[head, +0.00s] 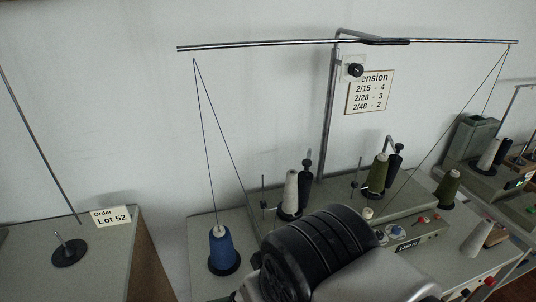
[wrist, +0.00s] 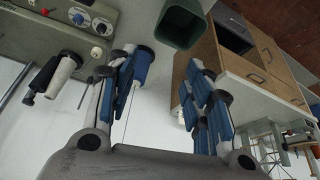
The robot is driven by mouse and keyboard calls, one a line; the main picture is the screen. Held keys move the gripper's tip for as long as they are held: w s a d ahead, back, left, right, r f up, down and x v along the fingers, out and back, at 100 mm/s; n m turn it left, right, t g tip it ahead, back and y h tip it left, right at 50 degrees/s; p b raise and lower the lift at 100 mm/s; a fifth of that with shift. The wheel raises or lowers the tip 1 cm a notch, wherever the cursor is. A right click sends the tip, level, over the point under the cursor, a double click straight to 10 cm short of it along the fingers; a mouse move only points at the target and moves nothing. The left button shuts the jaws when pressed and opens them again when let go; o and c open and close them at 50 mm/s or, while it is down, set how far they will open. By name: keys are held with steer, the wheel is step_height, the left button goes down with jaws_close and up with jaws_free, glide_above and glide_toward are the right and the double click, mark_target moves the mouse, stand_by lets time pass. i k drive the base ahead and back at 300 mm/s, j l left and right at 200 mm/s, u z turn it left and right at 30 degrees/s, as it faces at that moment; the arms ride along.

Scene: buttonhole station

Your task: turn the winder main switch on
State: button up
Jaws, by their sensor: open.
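The winder (head: 345,215) stands in the middle of the head view, with cones of thread on it and a control box (head: 410,235) bearing small red and blue knobs. Which part is the main switch I cannot tell. A blue thread cone (wrist: 143,66) shows beyond and between the fingers. In the head view my black and grey arm hides the winder's front middle, and my gripper is not visible.
The blue cone (head: 222,250) stands at the winder's left. A thread stand with a long crossbar (head: 260,45) rises above. A table with a Lot 52 card (head: 110,215) is at left, another machine (head: 475,135) at right. A dark green bin (wrist: 180,22) shows in the wrist view.

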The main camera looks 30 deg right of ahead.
mark_target(490, 280)
steer(key=k+l+z, duration=0.4)
steer(key=z, duration=2.05)
steer(key=i+l, duration=0.05)
